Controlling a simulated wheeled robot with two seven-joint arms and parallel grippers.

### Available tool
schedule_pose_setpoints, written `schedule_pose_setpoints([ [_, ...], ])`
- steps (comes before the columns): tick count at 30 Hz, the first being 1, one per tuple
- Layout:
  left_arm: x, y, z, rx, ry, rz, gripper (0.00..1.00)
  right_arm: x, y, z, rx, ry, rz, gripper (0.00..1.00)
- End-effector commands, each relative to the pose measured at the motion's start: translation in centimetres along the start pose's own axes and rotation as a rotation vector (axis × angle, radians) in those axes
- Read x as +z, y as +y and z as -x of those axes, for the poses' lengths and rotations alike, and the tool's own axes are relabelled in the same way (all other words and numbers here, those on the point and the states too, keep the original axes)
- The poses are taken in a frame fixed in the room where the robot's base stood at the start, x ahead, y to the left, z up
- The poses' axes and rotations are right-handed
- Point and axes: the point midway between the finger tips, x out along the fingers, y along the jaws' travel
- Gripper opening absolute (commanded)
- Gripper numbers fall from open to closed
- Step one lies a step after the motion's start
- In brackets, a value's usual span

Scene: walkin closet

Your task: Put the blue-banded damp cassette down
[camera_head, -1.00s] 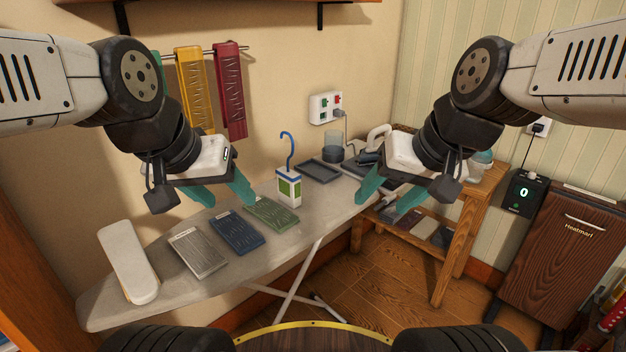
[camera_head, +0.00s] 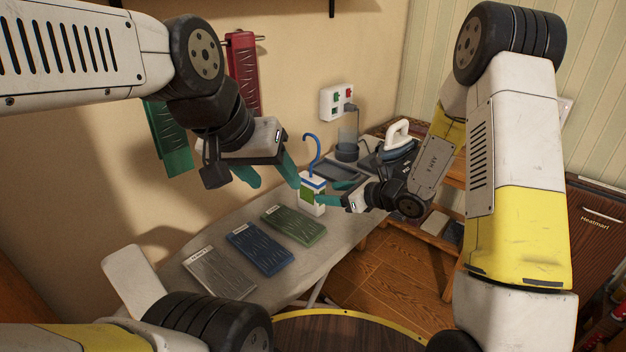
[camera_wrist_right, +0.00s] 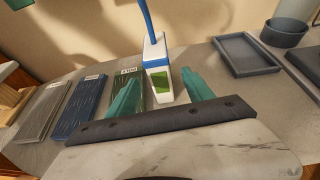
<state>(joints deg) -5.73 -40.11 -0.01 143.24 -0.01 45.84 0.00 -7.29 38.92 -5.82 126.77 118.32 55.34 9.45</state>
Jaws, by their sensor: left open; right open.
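The damp cassette (camera_head: 309,190) is a small upright white box with a green panel, a blue band and a tall blue hook. It stands on the ironing board (camera_head: 345,238). My right gripper (camera_head: 336,192) is open and low at its right side. In the right wrist view the cassette (camera_wrist_right: 158,70) shows between the open teal fingers and just past them; I cannot tell if they touch it. My left gripper (camera_head: 278,184) is open and empty, above and to the left of the cassette. One of its fingertips appears close to the cassette in the picture.
Grey, blue (camera_head: 260,249) and green (camera_head: 294,226) ribbed slabs lie left of the cassette. A dark tray (camera_wrist_right: 247,54) and a round cup (camera_wrist_right: 285,32) stand to the right. A clothes iron (camera_head: 397,140) is farther back. The board's front strip is clear.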

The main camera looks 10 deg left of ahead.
Motion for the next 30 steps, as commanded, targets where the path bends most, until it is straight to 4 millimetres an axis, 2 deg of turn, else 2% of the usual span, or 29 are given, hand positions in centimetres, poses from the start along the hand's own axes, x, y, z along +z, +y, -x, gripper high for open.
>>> schedule_pose_setpoints([
  [1, 0.0, 0.0, 0.0, 0.0, 0.0, 0.0, 0.56, -0.6, -0.3, -0.3, -0.012, 0.004, -0.022, 0.6],
  [5, 0.0, 0.0, 0.0, 0.0, 0.0, 0.0, 0.56, -1.1, -0.6, -1.4, -0.026, 0.006, -0.043, 0.6],
  [21, 0.0, 0.0, 0.0, 0.0, 0.0, 0.0, 0.56, -0.6, 0.1, -8.0, -0.026, 0.006, -0.041, 0.6],
  [29, 0.0, 0.0, 0.0, 0.0, 0.0, 0.0, 0.56, -0.6, 0.0, -8.4, -0.027, 0.005, -0.041, 0.6],
  [30, 0.0, 0.0, 0.0, 0.0, 0.0, 0.0, 0.56, -0.6, 0.0, -8.3, -0.027, 0.005, -0.041, 0.56],
])
